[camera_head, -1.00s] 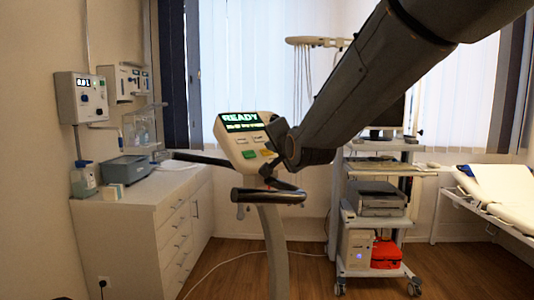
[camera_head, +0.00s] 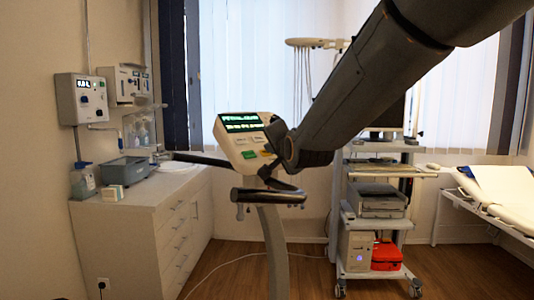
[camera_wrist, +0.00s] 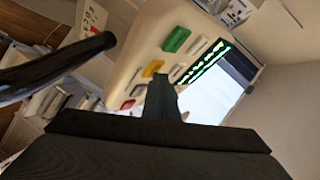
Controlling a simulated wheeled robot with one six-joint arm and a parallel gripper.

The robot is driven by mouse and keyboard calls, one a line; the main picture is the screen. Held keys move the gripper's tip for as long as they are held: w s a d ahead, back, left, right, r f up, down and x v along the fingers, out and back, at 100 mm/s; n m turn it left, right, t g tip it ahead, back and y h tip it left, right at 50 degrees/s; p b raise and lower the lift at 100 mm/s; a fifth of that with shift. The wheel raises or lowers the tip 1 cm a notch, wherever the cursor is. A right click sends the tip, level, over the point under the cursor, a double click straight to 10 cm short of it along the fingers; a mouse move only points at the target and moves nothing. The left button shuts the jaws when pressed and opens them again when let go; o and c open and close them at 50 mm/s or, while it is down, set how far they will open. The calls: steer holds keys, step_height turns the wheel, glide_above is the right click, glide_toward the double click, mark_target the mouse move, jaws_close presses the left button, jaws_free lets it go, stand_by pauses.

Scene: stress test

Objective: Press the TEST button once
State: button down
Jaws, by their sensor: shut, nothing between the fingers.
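The exercise console (camera_head: 236,143) stands on a post in the middle of the head view, its dark screen (camera_head: 241,123) showing green text too blurred to read. It carries a green button (camera_head: 249,155) and a yellow button (camera_head: 266,154). The wrist view shows the green button (camera_wrist: 176,39), yellow button (camera_wrist: 153,68), a red button (camera_wrist: 128,104) and pale grey keys (camera_wrist: 198,45). No TEST label is readable. My gripper (camera_wrist: 161,84) is shut and empty, its tip over the lower panel beside the yellow button. I cannot tell whether it touches a key it partly hides.
A dark handlebar (camera_head: 268,195) sits below the console; its bar also crosses the left of the wrist view (camera_wrist: 60,66). A white cabinet (camera_head: 150,215) stands left, an equipment cart (camera_head: 375,215) right, and a couch (camera_head: 495,190) far right.

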steer(key=shift+s+d+r, duration=0.3)
steer(key=shift+s+r, duration=0.05)
steer(key=shift+r, duration=0.25)
steer(key=shift+s+d+r+p, duration=0.3)
steer(key=shift+s+r+p, duration=0.1)
steer(key=shift+r, duration=0.25)
steer(key=shift+s+d+r+p, duration=0.35)
steer(key=shift+s+r+p, duration=0.1)
steer(key=shift+r, duration=0.2)
steer(key=shift+s+d+r+p, duration=0.3)
steer(key=shift+s+r+p, duration=0.1)
steer(key=shift+r, duration=0.25)
steer(key=s+d+r+p, duration=0.2)
steer(key=s+r+p, duration=0.1)
steer(key=r+p, duration=0.2)
steer(key=shift+s+d+r, duration=0.2)
steer(key=shift+d+r, duration=0.1)
steer(key=shift+f, duration=0.15)
